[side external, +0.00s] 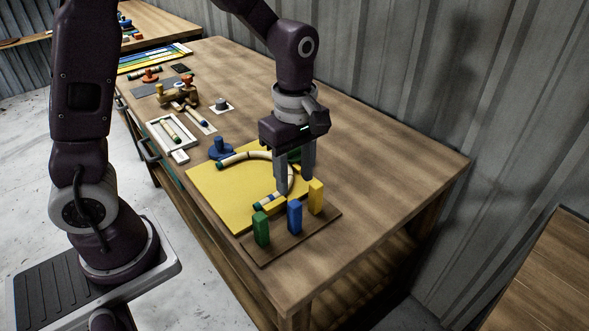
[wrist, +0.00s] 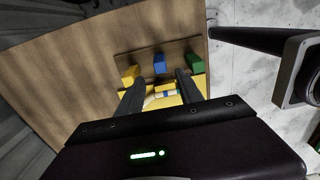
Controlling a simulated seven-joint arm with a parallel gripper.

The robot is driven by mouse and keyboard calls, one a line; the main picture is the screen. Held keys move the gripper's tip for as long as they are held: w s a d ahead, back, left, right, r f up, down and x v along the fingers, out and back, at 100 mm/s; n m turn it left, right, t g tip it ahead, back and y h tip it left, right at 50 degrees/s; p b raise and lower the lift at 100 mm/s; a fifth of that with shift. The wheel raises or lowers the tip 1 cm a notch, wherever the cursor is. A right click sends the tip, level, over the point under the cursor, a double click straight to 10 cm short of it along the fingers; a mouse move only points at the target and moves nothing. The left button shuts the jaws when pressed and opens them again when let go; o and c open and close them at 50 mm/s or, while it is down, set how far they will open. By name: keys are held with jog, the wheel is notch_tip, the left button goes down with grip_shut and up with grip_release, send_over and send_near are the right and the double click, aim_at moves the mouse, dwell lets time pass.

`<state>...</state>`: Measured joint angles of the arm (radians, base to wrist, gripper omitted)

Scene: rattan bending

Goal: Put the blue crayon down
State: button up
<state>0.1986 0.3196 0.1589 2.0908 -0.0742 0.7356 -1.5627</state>
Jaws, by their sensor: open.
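The blue crayon (side external: 294,216) appears as an upright blue block on a brown board (side external: 290,244), between a green block (side external: 261,228) and a yellow block (side external: 316,197). In the wrist view the blue block (wrist: 158,62) stands beyond my fingertips, roughly centred between them. My gripper (side external: 295,184) is open and empty, pointing down near the board's far side, by the yellow block. In the wrist view both fingers of my gripper (wrist: 161,80) are spread with nothing held between them.
Trays and small wooden parts lie farther back. The table's right side is clear.

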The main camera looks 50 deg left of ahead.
jog(key=shift+s+r, duration=0.1)
jog(key=shift+r, duration=0.7)
jog(key=s+a+r+m+t, duration=0.1)
jog(key=s+r+m+t, duration=0.1)
jog(key=s+r+m, duration=0.3)
jog(key=s+a+r+m+t, duration=0.1)
jog(key=s+r+m+t, duration=0.2)
jog(key=s+r+m, duration=0.3)
jog(key=s+m, duration=0.5)
jog(key=m, duration=0.2)
jog(key=shift+s+a+t, duration=0.15)
jog(key=shift+s+t, duration=0.1)
jog(key=shift+t, duration=0.05)
